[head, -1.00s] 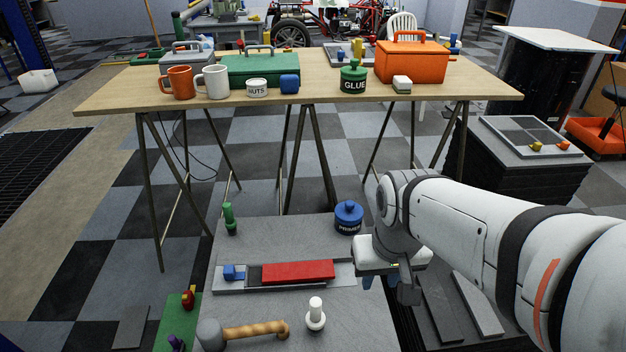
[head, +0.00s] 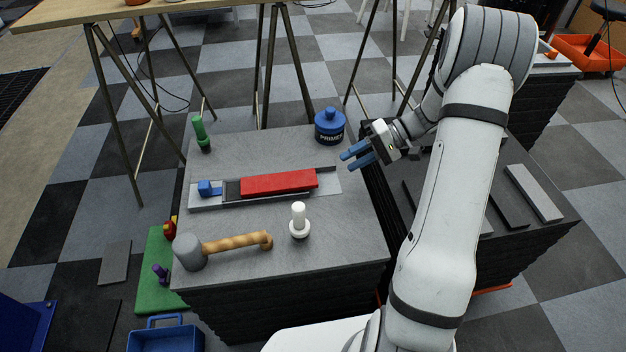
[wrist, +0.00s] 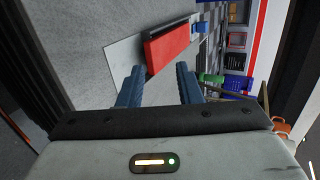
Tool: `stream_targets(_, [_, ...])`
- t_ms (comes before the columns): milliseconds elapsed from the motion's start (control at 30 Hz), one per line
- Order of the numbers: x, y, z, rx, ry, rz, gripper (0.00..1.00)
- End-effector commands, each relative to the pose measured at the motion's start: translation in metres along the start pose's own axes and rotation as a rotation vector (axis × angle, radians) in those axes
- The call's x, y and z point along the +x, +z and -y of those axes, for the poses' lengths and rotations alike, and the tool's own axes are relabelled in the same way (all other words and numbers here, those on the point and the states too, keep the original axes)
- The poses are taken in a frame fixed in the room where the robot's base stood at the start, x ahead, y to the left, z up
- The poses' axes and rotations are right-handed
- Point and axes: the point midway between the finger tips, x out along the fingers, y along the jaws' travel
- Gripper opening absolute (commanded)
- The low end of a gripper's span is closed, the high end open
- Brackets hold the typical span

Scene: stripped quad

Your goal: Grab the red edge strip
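The red edge strip (head: 279,182) lies on a light grey plate (head: 332,184) on the near dark grey block, in the head view. A blue piece (head: 207,188) and a dark piece sit at its left end. My gripper (head: 352,156) is to the right of the strip, above the block, with its blue fingers spread and nothing between them. In the wrist view the red strip (wrist: 168,47) shows ahead of the fingertips, apart from them. My gripper also shows there (wrist: 160,80), open and empty.
A blue PRIMER pot (head: 329,127) stands behind the strip. A white peg (head: 299,221) and a mallet (head: 225,246) are in front of it. A green bottle (head: 201,132) stands at the back left. A table (head: 75,14) stands behind the block.

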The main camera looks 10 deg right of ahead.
Motion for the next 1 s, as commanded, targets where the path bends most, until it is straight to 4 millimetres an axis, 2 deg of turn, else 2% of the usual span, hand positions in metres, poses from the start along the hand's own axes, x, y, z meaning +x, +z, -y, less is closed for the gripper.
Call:
stream_targets(33, [0.0,-0.007,-0.015,-0.006,-0.037,-0.02,0.32])
stream_targets(100, [-0.001,-0.013,-0.024,-0.019,-0.072,-0.042,0.32])
stream_targets(233, [-0.002,-0.019,-0.031,-0.032,-0.105,-0.063,0.32])
stream_targets(367, [0.007,-0.02,-0.031,-0.035,-0.109,-0.065,0.32])
stream_targets(800, [0.069,-0.023,-0.024,-0.034,-0.106,-0.061,0.32])
stream_targets(1000, [0.09,-0.025,-0.023,-0.034,-0.105,-0.062,0.32])
